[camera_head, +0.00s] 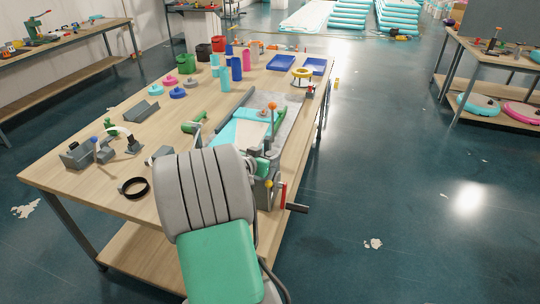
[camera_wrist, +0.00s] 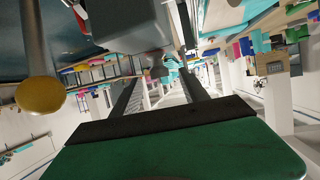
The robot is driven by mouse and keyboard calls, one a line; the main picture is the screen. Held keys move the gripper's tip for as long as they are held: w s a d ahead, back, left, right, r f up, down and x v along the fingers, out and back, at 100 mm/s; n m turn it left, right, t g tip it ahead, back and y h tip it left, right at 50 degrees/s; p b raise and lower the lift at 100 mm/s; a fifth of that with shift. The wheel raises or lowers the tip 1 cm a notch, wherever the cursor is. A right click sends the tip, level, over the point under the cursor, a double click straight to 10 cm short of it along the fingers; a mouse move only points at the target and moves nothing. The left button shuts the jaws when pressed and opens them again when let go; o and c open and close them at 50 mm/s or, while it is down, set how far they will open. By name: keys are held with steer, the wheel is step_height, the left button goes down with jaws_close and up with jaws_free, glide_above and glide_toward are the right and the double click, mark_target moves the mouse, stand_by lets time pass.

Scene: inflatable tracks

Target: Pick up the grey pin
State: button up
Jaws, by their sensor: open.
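My gripper (camera_wrist: 163,78) shows in the wrist view as two dark fingers standing apart, with a gap between them. In the head view my green-and-grey arm reaches to the front right edge of the workbench (camera_head: 115,175) and hides most of the gripper. A small grey piece (camera_wrist: 158,70), possibly the grey pin, shows near the fingertips in the wrist view, under a grey block (camera_wrist: 130,22). I cannot tell whether it is the pin, or whether the fingers touch it. No grey pin can be picked out surely in the head view.
A rod with a yellow knob (camera_wrist: 40,96) is close by in the wrist view. A red lever (camera_head: 283,195) with a black handle juts from the bench edge. An orange-knobbed rod (camera_head: 272,106) stands beside turquoise material (camera_head: 240,133). Floor at the right is mostly clear.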

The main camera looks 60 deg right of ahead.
mark_target(270, 154)
steer(key=x, duration=0.3)
steer(key=shift+d+f+p, duration=0.1)
steer(key=shift+d+p, duration=0.05)
steer(key=shift+p, duration=0.2)
jaws_close()
